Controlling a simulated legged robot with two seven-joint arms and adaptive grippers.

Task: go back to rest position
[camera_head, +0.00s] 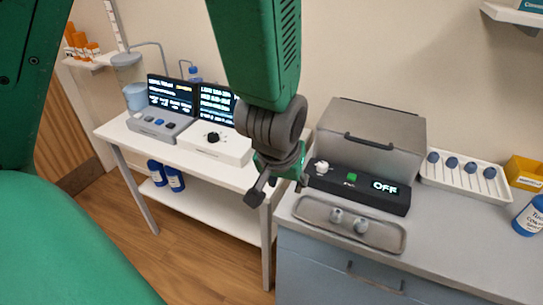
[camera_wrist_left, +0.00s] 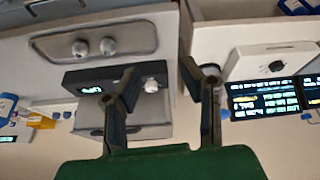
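My left gripper (camera_head: 279,190) hangs in the middle of the head view, in front of the counter's left end. Its green and grey arm comes down from the top. In the left wrist view the two dark fingers of this gripper (camera_wrist_left: 158,72) stand apart with nothing between them, so it is open and empty. The wrist view is upside down. My right gripper shows in neither view.
A grey lidded machine (camera_head: 370,138) with a black "OFF" panel and a metal tray (camera_head: 312,212) with two round pieces stand on the grey counter (camera_head: 455,240). A white bench (camera_head: 122,133) on the left carries two lit displays. Wooden floor lies below.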

